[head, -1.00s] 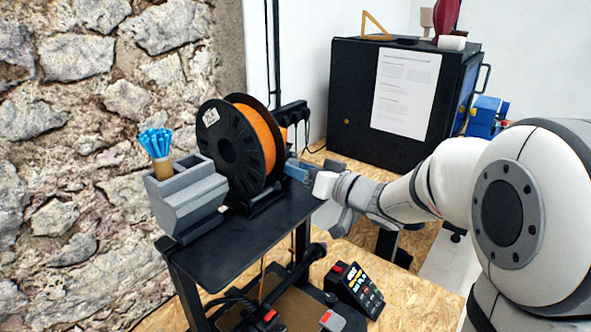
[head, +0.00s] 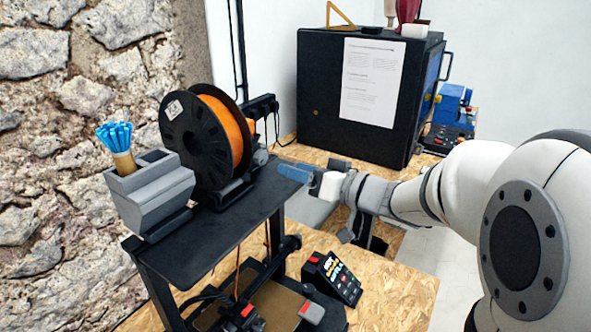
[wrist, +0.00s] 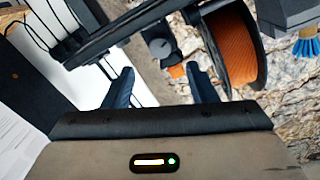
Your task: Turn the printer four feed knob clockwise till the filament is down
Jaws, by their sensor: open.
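An open-frame black printer with a top shelf (head: 250,200) carries a black spool of orange filament (head: 232,125). A grey round part that looks like the feed knob (head: 261,156) sits just right of the spool. In the wrist view this dark knob (wrist: 160,46) is ahead of the fingers, with a small orange piece (wrist: 177,71) beside it. My gripper (head: 292,172) is right of the knob, apart from it. In the wrist view my gripper (wrist: 162,88) is open with nothing between its fingers. The filament's lower end and any printer number cannot be made out.
A grey holder (head: 155,195) with blue items stands left of the spool. A black enclosed printer (head: 320,100) with a paper sheet stands behind. A keypad box (head: 333,277) sits below right of the shelf. A stone wall (head: 60,150) is at left.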

